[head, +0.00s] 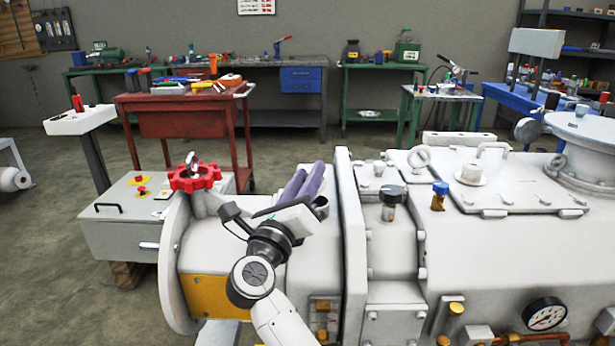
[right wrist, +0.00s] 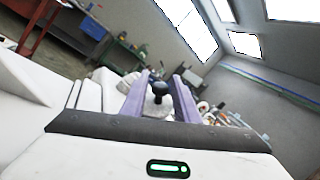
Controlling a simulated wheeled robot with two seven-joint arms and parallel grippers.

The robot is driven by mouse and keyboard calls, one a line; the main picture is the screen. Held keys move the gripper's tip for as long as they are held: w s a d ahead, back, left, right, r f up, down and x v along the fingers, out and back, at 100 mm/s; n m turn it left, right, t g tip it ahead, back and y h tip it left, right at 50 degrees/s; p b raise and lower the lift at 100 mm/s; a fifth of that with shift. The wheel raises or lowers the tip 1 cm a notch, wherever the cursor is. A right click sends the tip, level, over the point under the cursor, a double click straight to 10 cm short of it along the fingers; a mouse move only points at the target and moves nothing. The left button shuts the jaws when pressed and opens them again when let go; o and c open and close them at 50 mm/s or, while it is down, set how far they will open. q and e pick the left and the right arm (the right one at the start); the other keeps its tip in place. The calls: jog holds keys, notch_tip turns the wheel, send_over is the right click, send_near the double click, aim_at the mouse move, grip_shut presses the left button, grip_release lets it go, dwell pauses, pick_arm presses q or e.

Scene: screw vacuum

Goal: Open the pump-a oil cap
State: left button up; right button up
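A black-topped cap (head: 392,195) stands upright on the white pump housing (head: 390,240), right of the tall flange. A blue-topped cap (head: 440,188) stands to its right. No label shows which belongs to pump-a. My right gripper (head: 311,172) is above the housing left of the flange, its purple fingers pointing up and right. In the right wrist view its fingers (right wrist: 160,80) are apart, with a dark-topped knob (right wrist: 157,90) seen between them. I cannot tell whether they touch it. The black-topped cap is apart from the fingers in the head view. My left gripper is not in view.
A red handwheel (head: 195,176) stands at the left end of the pump. A grey control box (head: 135,215) is beside it. The tall flange (head: 350,230) rises between my right gripper and the caps. A lifting eye (head: 419,158) stands behind the caps. A pressure gauge (head: 545,313) is at lower right.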

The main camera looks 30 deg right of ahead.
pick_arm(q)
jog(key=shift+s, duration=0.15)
pick_arm(e)
jog(key=shift+o, duration=0.5)
jog(key=shift+r, duration=0.15)
jog(key=shift+r, duration=0.35)
notch_tip(320, 180, up, 8)
jog(key=shift+r+p, duration=0.2)
jog(key=shift+p, duration=0.9)
jog(key=shift+r, duration=0.3)
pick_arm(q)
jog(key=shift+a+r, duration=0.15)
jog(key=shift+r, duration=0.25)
pick_arm(e)
jog(key=shift+r, duration=0.1)
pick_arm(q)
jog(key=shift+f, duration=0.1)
